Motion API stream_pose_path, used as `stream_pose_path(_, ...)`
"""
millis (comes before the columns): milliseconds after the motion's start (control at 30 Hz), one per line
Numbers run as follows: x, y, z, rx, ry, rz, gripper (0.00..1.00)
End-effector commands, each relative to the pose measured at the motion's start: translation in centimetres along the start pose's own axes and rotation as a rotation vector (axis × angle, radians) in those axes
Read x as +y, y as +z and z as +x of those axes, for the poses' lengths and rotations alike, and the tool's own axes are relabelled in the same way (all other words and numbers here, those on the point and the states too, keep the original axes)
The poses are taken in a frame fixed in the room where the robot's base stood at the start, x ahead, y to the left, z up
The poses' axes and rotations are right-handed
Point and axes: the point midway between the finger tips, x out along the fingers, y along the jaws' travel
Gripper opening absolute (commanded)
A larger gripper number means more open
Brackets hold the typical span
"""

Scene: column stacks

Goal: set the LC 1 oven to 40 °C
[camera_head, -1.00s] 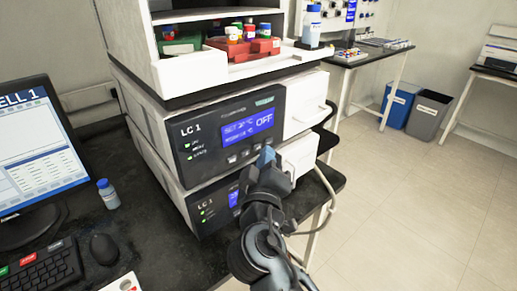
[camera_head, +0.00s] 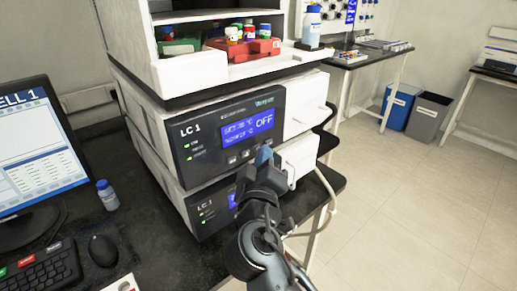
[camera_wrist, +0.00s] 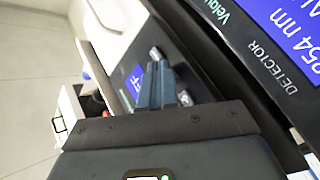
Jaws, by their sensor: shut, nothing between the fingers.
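The LC 1 oven (camera_head: 215,135) is the upper dark-fronted unit of the stack in the head view. Its blue display (camera_head: 247,128) reads OFF at the right, with smaller SET and temperature lines too blurred to read surely. Grey buttons (camera_head: 233,159) sit in a row below the display. My gripper (camera_head: 264,154) is shut and empty, with its tips at the right end of that row and hiding part of it. In the wrist view my gripper (camera_wrist: 163,82) points at the panel beside the display (camera_wrist: 135,78). I cannot tell whether it touches a button.
A second LC 1 unit (camera_head: 207,212) lies directly below, partly behind my arm; the wrist view shows a panel marked DETECTOR (camera_wrist: 277,72). A shelf above holds a red rack (camera_head: 262,47). A monitor (camera_head: 40,150), bottle (camera_head: 108,195) and mouse (camera_head: 103,250) stand left.

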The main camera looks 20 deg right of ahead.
Motion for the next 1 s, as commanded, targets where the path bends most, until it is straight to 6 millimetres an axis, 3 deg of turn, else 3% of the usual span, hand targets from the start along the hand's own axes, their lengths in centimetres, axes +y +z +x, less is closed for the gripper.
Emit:
stream_pose_path(533, -0.1, -0.1, 0.1, 0.000, -0.001, 0.000, 0.00)
stream_pose_path(1000, 0.7, 0.7, -1.0, 0.000, 0.000, -0.001, 0.00)
